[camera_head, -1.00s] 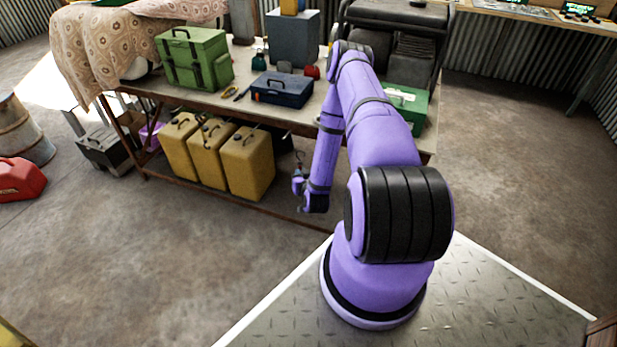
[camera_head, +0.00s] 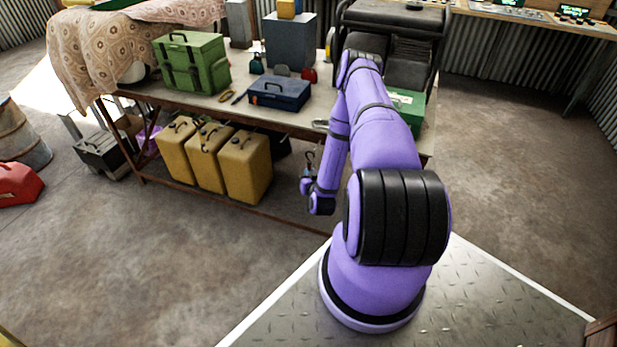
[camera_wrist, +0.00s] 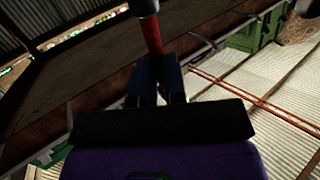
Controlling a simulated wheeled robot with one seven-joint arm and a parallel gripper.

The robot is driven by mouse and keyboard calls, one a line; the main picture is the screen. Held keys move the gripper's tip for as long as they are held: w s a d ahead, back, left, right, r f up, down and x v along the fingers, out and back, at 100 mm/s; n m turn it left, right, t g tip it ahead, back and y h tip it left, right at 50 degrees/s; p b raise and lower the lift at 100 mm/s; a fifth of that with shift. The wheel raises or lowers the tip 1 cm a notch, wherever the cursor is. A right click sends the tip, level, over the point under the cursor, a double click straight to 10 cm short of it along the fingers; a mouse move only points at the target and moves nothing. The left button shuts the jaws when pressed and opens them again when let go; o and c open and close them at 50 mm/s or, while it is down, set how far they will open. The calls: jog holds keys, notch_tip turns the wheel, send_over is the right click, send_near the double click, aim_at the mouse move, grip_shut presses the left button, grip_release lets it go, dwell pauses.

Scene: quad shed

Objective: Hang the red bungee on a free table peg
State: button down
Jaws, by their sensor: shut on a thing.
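My gripper (camera_wrist: 157,82) is shut on the red bungee (camera_wrist: 152,36), which stands out beyond the fingertips in the wrist view, with a dark piece at its far end. In the head view my gripper (camera_head: 307,184) is low in front of the table's front edge, and a dark hook (camera_head: 309,157) sticks up above it. The worktable (camera_head: 222,108) stands behind the gripper. Its edge (camera_wrist: 95,100) runs diagonally across the wrist view, with small dark bits along it that may be pegs. The bungee does not visibly touch the table.
Yellow jerrycans (camera_head: 246,166) stand under the table. A green box (camera_head: 191,63) and a blue toolbox (camera_head: 280,93) sit on top. A red fuel can (camera_head: 18,184) is at far left. The floor in front of the table is clear.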

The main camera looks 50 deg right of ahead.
jog(key=shift+w+d+f, duration=0.3)
jog(key=shift+w+d, duration=0.05)
jog(key=shift+d, duration=0.5)
jog(key=shift+w+d+f, duration=0.25)
jog(key=shift+w+d, duration=0.15)
jog(key=shift+d, duration=0.4)
jog(key=shift+w+d+f, duration=0.3)
jog(key=shift+w+d, duration=0.05)
jog(key=shift+d, duration=0.5)
jog(key=c, duration=1.1)
grip_release()
jog(key=shift+s, duration=0.15)
jog(key=v, duration=1)
jog(key=shift+s+a, duration=0.2)
jog(key=shift+s, duration=0.1)
